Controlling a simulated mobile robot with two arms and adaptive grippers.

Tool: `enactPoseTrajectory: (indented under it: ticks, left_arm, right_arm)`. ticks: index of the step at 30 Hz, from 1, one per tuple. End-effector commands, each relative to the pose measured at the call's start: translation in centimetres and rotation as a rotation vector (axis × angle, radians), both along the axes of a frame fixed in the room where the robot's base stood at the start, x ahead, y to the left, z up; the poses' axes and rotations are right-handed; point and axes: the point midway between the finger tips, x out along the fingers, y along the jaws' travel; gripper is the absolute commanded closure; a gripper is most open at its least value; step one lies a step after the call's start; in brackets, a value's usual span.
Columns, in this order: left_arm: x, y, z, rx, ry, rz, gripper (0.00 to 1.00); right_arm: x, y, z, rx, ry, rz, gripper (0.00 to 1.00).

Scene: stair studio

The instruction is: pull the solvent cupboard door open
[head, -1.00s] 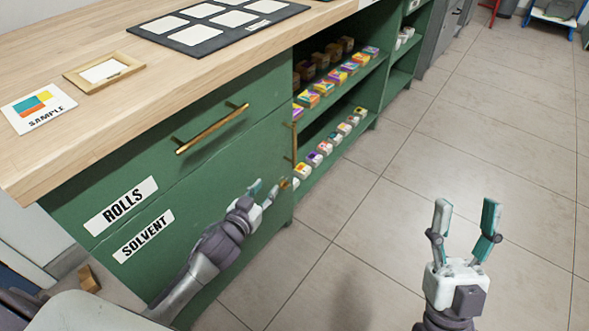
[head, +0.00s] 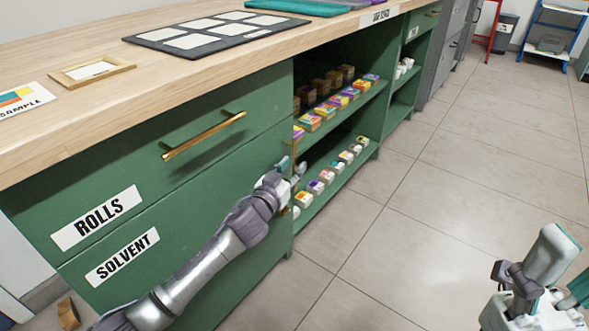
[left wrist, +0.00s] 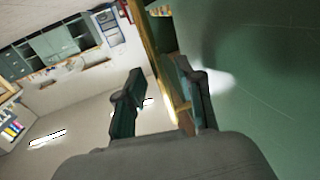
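The green solvent cupboard door (head: 190,212) bears a white SOLVENT label (head: 122,256) and looks shut, flush with the cabinet front. Its upright brass handle (head: 295,148) is at the door's right edge, mostly hidden by my left gripper (head: 292,172). In the left wrist view, the fingers of my left gripper (left wrist: 158,98) are apart. A brass-coloured bar (left wrist: 178,108) shows between them, close to the right finger; I cannot tell if they touch. My right gripper (head: 565,268) is open and empty over the floor at the lower right, partly cut off.
Above the door is the ROLLS drawer (head: 180,160) with a brass handle (head: 203,137). Open shelves (head: 335,180) with small boxes and jars stand right of the door. The wooden worktop (head: 110,105) overhangs above. The tiled floor (head: 440,200) in front is clear.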

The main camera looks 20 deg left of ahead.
Motion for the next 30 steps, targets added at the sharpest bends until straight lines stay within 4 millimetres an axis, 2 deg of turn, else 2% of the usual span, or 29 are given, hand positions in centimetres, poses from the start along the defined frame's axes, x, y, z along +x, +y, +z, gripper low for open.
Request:
enactPoseTrajectory:
  ticks: [6, 14, 17, 21, 30]
  left_arm:
    - [1.6, -0.3, 0.0, 0.0, 0.0, 0.0, 0.63]
    - [1.7, -0.3, 0.0, 0.0, 0.001, 0.0, 0.63]
    - [1.7, -0.3, 0.0, 0.0, 0.001, 0.0, 0.76]
    - [1.7, -0.3, 0.0, 0.0, 0.001, 0.0, 0.99]
    - [1.7, -0.3, 0.0, 0.0, 0.001, 0.0, 1.0]
  right_arm:
    - [0.1, 0.1, 0.2, -0.002, -0.018, -0.001, 0.42]
    - [0.1, 0.1, 0.3, -0.002, -0.02, -0.001, 0.42]
    - [0.1, 0.1, 0.3, -0.002, -0.02, -0.001, 0.42]
    - [0.1, 0.1, 0.3, -0.002, -0.021, -0.001, 0.42]
    - [0.1, 0.1, 0.3, -0.002, -0.02, -0.001, 0.42]
